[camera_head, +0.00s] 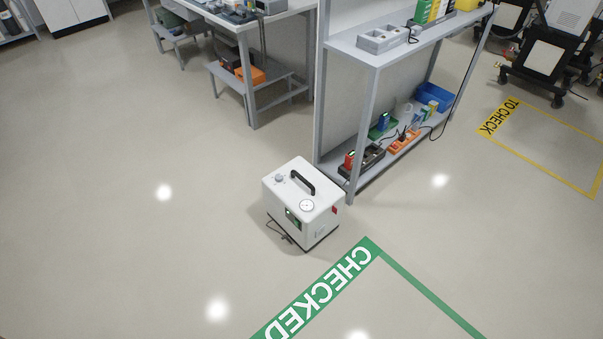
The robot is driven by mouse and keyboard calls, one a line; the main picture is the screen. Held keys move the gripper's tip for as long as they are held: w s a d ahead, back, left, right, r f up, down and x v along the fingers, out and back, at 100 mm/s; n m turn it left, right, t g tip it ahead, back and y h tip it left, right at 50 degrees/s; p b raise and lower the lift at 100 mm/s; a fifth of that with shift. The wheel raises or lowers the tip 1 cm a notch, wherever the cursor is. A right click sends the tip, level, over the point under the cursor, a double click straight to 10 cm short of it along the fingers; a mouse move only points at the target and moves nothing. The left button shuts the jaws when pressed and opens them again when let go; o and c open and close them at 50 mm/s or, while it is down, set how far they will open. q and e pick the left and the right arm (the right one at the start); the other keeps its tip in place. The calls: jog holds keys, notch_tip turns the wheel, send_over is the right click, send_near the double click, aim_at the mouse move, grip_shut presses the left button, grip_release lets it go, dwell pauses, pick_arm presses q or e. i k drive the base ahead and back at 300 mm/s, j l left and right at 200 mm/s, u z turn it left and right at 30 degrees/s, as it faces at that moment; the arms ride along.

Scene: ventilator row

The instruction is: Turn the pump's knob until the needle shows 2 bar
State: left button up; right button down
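The pump (319,228) is a white box standing upright on the floor near the middle of the head view. It has a black carrying handle (302,182) on top. A small greyish knob (280,178) sits on its top, left of the handle. A round white gauge (307,206) is on the top near the front; its needle is too small to read. Neither of my grippers is in view.
A grey shelf unit (369,60) with bins and devices stands right behind the pump. A green "CHECKED" floor marking (323,289) lies in front, a yellow "TO CHECK" marking (497,116) at right. A workbench (244,25) stands behind. The floor left of the pump is clear.

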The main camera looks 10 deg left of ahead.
aim_at(278, 178)
jog(key=i+j+z, duration=0.15)
jog(key=z, duration=0.3)
jog(key=i+j+z, duration=0.1)
jog(key=j+z, duration=0.3)
jog(key=i+j+z, duration=0.1)
jog(key=z, duration=0.35)
